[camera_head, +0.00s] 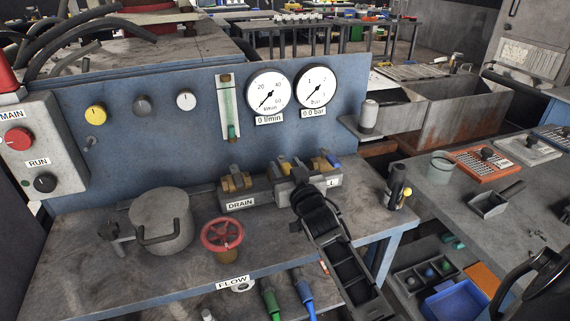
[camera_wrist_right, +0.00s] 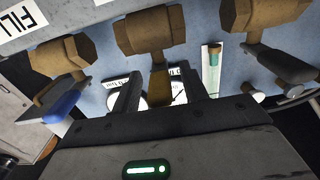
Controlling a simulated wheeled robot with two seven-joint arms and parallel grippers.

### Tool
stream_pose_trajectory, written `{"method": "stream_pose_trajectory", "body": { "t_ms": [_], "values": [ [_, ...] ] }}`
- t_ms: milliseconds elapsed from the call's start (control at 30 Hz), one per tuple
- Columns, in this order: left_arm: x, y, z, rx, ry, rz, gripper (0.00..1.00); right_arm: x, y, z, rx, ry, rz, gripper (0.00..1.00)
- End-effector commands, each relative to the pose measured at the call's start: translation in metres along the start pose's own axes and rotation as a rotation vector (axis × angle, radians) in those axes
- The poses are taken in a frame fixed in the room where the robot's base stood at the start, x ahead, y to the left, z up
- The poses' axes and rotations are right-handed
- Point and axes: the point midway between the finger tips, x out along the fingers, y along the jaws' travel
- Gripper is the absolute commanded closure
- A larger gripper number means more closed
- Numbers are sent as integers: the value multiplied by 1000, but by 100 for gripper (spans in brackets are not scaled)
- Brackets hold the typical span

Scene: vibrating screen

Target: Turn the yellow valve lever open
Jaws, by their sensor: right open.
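The yellow valve lever (camera_head: 283,167) is on the middle of three brass valves on the bench, in front of the blue panel. In the right wrist view the yellow lever (camera_wrist_right: 158,86) extends from the middle brass valve body (camera_wrist_right: 150,32). My right gripper (camera_head: 299,173) is open at that valve and hides part of it in the head view. In the wrist view its fingers (camera_wrist_right: 161,95) stand on either side of the lever; contact cannot be told. My left gripper is not in view.
A blue-handled valve (camera_head: 331,160) is just right of my gripper, and the grey-handled DRAIN valve (camera_head: 237,181) is to the left. A red handwheel (camera_head: 222,235) and grey pot (camera_head: 162,222) stand on the bench. The gauges (camera_head: 268,92) are labelled 0 l/min and 0.0 bar.

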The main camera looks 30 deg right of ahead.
Motion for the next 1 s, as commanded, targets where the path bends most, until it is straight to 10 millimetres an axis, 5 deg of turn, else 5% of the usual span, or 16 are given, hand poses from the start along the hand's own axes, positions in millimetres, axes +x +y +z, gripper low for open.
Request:
{"method": "stream_pose_trajectory", "body": {
  "t_ms": [467,633,1000],
  "values": [
    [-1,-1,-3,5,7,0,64,16,0,0,-1,-1,0,56],
    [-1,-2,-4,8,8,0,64,16,0,0,-1,-1,0,100],
    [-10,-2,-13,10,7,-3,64,17,2,-5,-13,4,-98,100]
  ]
}}
